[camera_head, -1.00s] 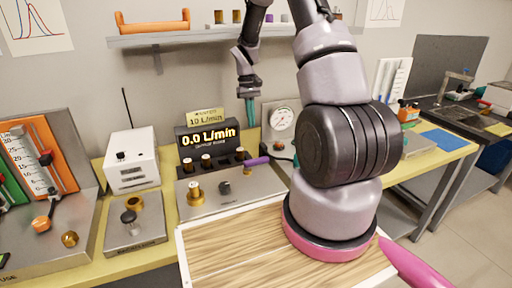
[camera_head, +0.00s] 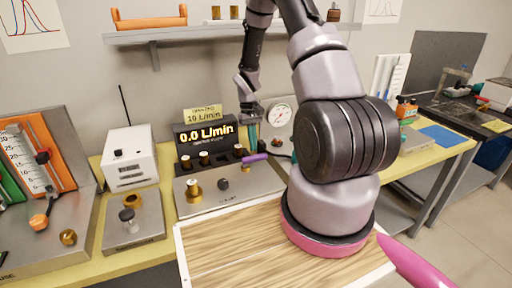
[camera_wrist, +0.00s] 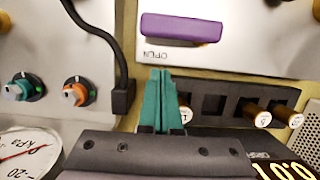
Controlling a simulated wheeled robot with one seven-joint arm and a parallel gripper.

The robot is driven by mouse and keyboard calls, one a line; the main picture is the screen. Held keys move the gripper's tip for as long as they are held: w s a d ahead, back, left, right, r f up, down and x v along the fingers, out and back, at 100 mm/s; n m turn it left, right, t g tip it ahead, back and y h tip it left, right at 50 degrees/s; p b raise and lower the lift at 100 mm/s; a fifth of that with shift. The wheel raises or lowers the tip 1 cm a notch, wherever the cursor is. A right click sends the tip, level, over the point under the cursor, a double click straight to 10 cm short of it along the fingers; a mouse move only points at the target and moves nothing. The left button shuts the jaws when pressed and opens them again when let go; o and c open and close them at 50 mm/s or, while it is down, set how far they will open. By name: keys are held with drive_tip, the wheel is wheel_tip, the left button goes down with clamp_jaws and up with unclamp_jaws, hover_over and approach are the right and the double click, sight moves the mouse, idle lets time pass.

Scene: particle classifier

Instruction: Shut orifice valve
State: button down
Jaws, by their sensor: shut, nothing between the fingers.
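A purple lever handle (camera_head: 255,157) sits at the right of the metal flow panel (camera_head: 222,200), in front of the display. In the wrist view the purple handle (camera_wrist: 182,28) lies crosswise above my fingertips, with an upside-down "OPEN" label (camera_wrist: 163,53) beside it. My gripper (camera_head: 252,146) has teal fingers pointing down, just behind the handle and right of the display. In the wrist view my gripper (camera_wrist: 161,72) is shut and empty, its tips a little short of the handle. The display (camera_head: 207,136) reads 0.0 L/min. Whether the tips touch anything is unclear.
A round gauge (camera_head: 279,115) stands close to the right of my fingers. A row of brown-capped plugs (camera_head: 204,158) sits below the display. A brass knob (camera_head: 194,190) and a dark knob (camera_head: 222,184) stand on the panel. A shelf (camera_head: 200,33) hangs above.

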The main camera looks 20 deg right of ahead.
sight(255, 160)
drive_tip(key=shift+s+r, duration=0.15)
drive_tip(key=shift+s, duration=1.35)
